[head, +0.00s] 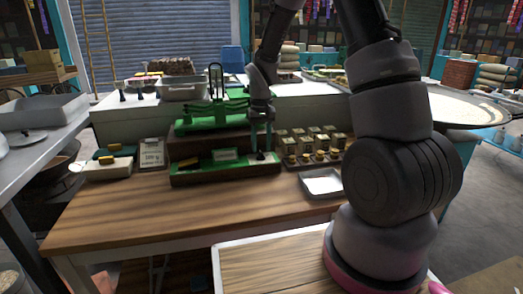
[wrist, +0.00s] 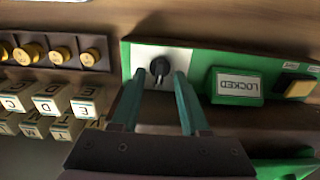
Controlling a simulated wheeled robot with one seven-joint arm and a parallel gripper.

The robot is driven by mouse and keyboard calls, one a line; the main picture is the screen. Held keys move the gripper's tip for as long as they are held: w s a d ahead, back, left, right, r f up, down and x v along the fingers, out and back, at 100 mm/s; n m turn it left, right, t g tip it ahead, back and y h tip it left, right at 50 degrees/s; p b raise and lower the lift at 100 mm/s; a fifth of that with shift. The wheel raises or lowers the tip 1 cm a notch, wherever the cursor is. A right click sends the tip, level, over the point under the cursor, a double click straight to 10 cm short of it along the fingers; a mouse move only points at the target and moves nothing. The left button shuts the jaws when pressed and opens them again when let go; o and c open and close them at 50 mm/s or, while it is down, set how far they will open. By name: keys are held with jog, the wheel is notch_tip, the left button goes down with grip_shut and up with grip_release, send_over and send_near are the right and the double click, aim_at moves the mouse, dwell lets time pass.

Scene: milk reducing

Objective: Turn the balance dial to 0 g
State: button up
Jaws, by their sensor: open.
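The balance dial (wrist: 159,66) is a small black knob on a white plate (wrist: 150,54) at the end of a green panel (wrist: 205,57). My gripper (wrist: 158,76) is open, with its two teal fingers on either side of the dial in the wrist view. I cannot tell whether they touch it. In the head view my gripper (head: 261,150) points down over the right end of the green-topped base (head: 225,173). The green balance (head: 210,116) stands behind it. The dial's reading is too small to tell.
Brass weights (wrist: 60,53) and lettered blocks (wrist: 50,100) stand beside the base. A metal tray (head: 322,184) lies in front right. The wooden table (head: 170,215) is clear in front.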

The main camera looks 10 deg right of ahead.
jog(key=shift+f, duration=1.2)
grip_shut()
jog(key=shift+n, duration=0.3)
jog(key=n, duration=0.5)
jog(key=shift+w+d, duration=0.1)
jog(key=shift+d, duration=0.05)
jog(key=n, duration=0.6)
jog(key=shift+w+d+r, duration=0.1)
jog(key=shift+n, duration=0.3)
